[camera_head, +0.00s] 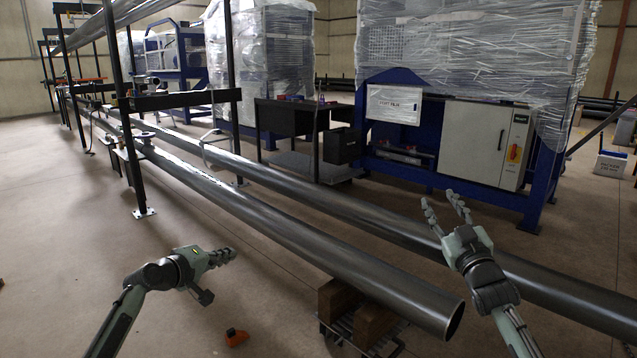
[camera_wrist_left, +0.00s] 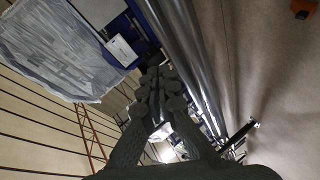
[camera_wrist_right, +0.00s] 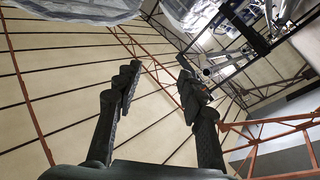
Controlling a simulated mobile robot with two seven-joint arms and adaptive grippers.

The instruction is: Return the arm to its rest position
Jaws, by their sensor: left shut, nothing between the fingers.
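My left gripper (camera_head: 222,257) is at the lower left in the head view, over bare floor to the left of the near pipe. Its fingers are together with nothing between them, as the left wrist view (camera_wrist_left: 157,92) also shows. My right gripper (camera_head: 444,207) is at the right in the head view, with its fingers spread upward in front of the far pipe. In the right wrist view (camera_wrist_right: 155,80) its two fingers stand wide apart, with only the far wall and roof beams behind the gap.
A near pipe (camera_head: 300,240) and a far pipe (camera_head: 340,205) run along the floor. Wooden blocks (camera_head: 338,300) sit under the near pipe's end. An orange object (camera_head: 236,337) lies on the floor. Black stand posts (camera_head: 125,110) rise at left. Wrapped machines (camera_head: 470,50) and an electrical cabinet (camera_head: 483,143) stand behind.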

